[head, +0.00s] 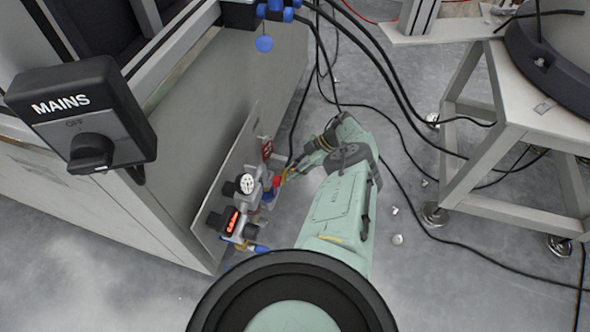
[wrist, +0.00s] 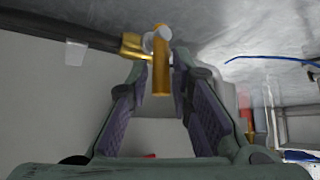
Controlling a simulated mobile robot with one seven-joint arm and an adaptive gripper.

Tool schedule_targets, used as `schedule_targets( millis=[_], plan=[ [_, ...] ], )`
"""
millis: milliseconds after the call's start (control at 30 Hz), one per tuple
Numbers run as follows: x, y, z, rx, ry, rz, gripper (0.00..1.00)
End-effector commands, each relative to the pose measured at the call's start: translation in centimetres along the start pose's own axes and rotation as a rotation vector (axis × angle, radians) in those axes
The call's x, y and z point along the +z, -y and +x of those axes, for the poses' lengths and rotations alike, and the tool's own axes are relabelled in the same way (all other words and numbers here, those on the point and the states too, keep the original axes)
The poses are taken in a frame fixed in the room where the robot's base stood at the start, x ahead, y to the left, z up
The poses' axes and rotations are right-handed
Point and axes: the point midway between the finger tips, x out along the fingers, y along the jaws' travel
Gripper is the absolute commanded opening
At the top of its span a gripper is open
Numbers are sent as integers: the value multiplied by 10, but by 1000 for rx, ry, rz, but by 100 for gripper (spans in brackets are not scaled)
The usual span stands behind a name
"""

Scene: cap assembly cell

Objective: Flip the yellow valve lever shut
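The yellow valve lever (wrist: 161,76) shows in the wrist view as an upright yellow bar, with a yellow piece to its left and a pale round hub at its top. My gripper (wrist: 162,78) is open, with its purple-padded fingers on either side of the lever; narrow gaps show, and contact is not clear. In the head view my gripper is small beside the valve panel, and a bit of yellow (head: 288,172) shows there. The lever's full shape is hard to make out in that view.
A panel with a pressure gauge (head: 246,184) and a unit with a red display (head: 232,221) stands left of my arm. A MAINS switch box (head: 85,120) is at the left. Black cables (head: 405,125) cross the floor near a table frame (head: 480,135) at the right.

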Motion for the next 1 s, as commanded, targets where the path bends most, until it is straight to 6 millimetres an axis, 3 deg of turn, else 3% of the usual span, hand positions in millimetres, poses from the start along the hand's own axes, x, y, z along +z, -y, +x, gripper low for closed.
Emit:
schedule_targets(
  millis=[167, 567, 1000],
  plan=[
    [0, 0, 0, -1, -1, 0, 33],
    [-1, 0, -6, 0, -3, 1, 33],
    [0, -1, -59, 2, -1, -1, 33]
  ],
)
